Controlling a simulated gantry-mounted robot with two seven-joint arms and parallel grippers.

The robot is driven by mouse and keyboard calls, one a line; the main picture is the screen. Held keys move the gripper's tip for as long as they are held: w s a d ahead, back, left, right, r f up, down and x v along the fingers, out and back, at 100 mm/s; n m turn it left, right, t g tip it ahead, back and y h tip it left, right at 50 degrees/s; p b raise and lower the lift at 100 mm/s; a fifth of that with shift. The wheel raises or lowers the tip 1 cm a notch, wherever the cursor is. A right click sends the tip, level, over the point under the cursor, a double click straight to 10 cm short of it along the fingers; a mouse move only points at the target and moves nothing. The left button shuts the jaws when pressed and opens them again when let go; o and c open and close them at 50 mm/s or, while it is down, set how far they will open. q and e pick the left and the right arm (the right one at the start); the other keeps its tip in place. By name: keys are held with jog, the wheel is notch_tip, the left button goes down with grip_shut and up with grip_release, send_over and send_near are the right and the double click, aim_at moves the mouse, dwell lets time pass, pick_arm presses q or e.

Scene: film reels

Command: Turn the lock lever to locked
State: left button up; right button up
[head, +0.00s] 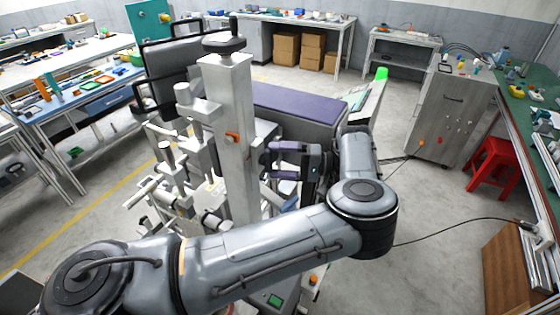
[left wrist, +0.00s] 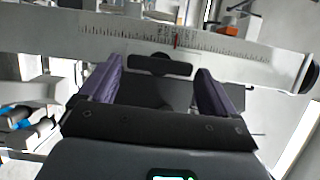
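A tall white post (head: 228,110) stands in the middle of the head view, with a black knob on top and a small orange knob (head: 232,138) on its side. My left gripper (head: 270,161) is open beside the post, its purple fingers pointing at it. In the left wrist view, the open fingers (left wrist: 160,85) stand either side of a short dark bar (left wrist: 160,65) on a white part with a printed scale (left wrist: 165,38). I cannot tell which part is the lock lever, or whether the fingers touch anything. My right gripper is not in view.
White rods and clamps (head: 172,190) crowd the left of the post. A purple-topped bench (head: 300,103) lies behind it. A grey cabinet (head: 450,110) and a red stool (head: 497,160) stand at the right, with clear floor between the cabinet and my arm.

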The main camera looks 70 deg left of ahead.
pick_arm(q)
jog(key=shift+w, duration=0.15)
jog(key=b+v, duration=0.2)
jog(key=v, duration=0.8)
jog(key=shift+w+d, duration=0.15)
jog(key=shift+w, duration=0.05)
jog(key=shift+f+b, duration=0.1)
jog(key=shift+b, duration=0.2)
